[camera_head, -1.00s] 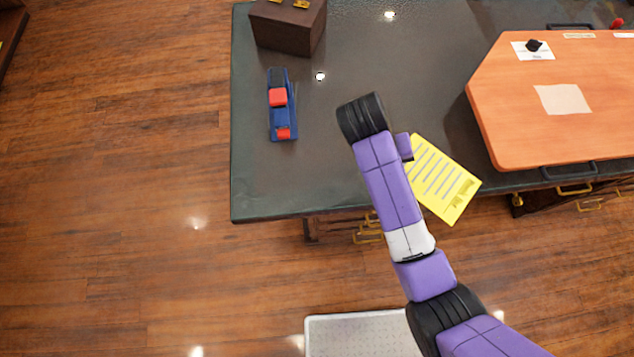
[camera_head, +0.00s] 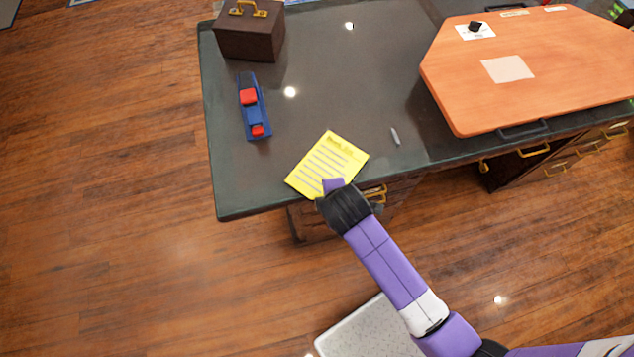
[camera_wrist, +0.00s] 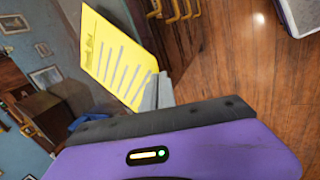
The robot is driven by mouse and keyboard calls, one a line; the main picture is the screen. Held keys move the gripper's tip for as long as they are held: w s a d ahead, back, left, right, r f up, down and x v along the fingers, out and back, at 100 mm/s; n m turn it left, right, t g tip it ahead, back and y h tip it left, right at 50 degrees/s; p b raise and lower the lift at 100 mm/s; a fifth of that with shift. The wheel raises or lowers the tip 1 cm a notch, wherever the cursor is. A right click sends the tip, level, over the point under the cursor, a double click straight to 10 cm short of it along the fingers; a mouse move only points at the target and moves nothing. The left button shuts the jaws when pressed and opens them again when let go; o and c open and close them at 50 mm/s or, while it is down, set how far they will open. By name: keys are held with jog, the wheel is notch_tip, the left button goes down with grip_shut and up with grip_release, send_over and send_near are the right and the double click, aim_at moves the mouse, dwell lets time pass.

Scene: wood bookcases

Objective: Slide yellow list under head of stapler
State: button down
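The yellow list (camera_head: 328,162) is a lined sheet over the front part of the dark desktop. It also shows in the wrist view (camera_wrist: 115,60), with one edge between the grey fingers. My gripper (camera_head: 333,186) is shut on the near edge of the list; its fingers (camera_wrist: 158,92) are close together in the wrist view. The blue stapler (camera_head: 254,108) with red parts stands on the desk, up and left of the list and apart from it. A bit of blue at the gripper's edge in the wrist view may be the stapler, mostly hidden.
The dark desktop (camera_head: 340,85) is clear between the list and stapler. A brown case (camera_head: 249,38) stands behind the stapler. A grey pen-like item (camera_head: 395,136) lies right of the list. An orange board (camera_head: 545,70) covers the desk's right side.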

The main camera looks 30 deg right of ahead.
aim_at(304, 163)
jog(key=n, duration=0.1)
jog(key=w+n+y, duration=0.1)
jog(key=shift+r+n, duration=0.25)
jog(key=shift+n, duration=0.15)
jog(key=n, duration=0.1)
jog(key=w+n+y, duration=0.1)
jog(key=n, duration=0.1)
jog(key=shift+w+a+r+y, duration=0.15)
jog(key=shift+a+r+y, duration=0.1)
jog(key=shift+r+y, duration=0.1)
jog(key=n, duration=0.1)
jog(key=w+r+n+y, duration=0.1)
jog(key=n, duration=0.1)
jog(key=a+n+y, duration=0.1)
jog(key=shift+w+r+n, duration=0.3)
jog(key=shift+r+n, duration=0.05)
jog(key=shift+n, duration=0.05)
jog(key=shift+d+r+p, duration=0.1)
jog(key=shift+r+p, duration=0.05)
jog(key=shift+p, duration=0.2)
